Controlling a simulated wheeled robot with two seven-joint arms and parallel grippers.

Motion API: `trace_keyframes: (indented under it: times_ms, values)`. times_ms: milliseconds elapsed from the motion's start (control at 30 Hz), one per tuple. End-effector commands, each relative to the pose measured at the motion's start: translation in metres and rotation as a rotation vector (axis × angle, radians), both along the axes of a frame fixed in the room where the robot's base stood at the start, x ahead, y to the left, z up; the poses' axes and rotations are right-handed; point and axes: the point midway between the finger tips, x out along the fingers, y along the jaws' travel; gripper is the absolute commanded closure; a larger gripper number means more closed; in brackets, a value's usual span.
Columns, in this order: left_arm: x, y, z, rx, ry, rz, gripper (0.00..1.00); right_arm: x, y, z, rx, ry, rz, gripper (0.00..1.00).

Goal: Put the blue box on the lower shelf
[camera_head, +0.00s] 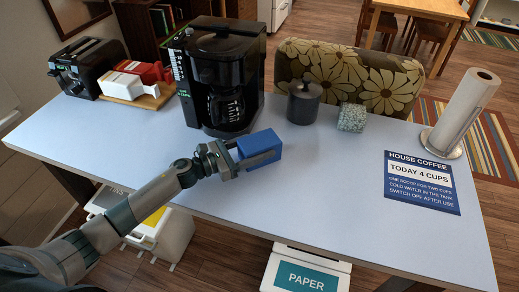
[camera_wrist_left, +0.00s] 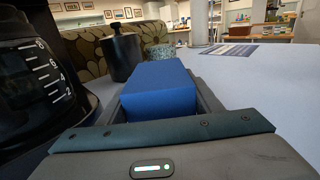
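The blue box (camera_head: 262,148) is at the middle of the blue-grey table, in front of the coffee maker. My left gripper (camera_head: 256,160) reaches it from the left, with a finger along each side. In the left wrist view the blue box (camera_wrist_left: 160,88) fills the space between the fingers, and they look closed on it. I cannot tell whether the box rests on the table or is slightly raised. No lower shelf can be made out in these views. My right gripper is not in view.
The black coffee maker (camera_head: 222,75) stands close behind the box. A dark canister (camera_head: 304,103), a speckled cube (camera_head: 352,118), a paper towel stand (camera_head: 466,112) and a toaster (camera_head: 86,66) are also on the table (camera_head: 330,200). Bins, one marked PAPER (camera_head: 305,274), stand below the front edge.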

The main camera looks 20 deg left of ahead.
Motion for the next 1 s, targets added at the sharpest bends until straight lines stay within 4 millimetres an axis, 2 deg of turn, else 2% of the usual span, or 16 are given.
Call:
trace_keyframes:
  times_ms: [33, 67, 433, 567, 700, 1000]
  values:
    - [0.0, 0.0, 0.001, -0.001, -0.001, 0.0, 0.73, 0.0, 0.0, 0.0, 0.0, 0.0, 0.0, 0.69]
    - [0.0, 0.0, 0.001, -0.001, -0.001, 0.0, 0.77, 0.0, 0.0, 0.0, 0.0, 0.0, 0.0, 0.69]
    - [0.001, 0.001, 0.007, 0.001, -0.002, 0.0, 0.77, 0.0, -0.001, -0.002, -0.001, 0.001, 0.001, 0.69]
    - [0.0, 0.001, 0.018, 0.002, -0.004, 0.0, 0.77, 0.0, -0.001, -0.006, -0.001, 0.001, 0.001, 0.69]
    - [0.0, 0.001, 0.039, 0.004, -0.007, -0.002, 0.77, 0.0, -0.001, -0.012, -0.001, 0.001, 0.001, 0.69]
    - [0.012, -0.048, 0.074, 0.001, -0.007, -0.003, 0.77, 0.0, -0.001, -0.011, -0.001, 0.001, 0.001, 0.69]
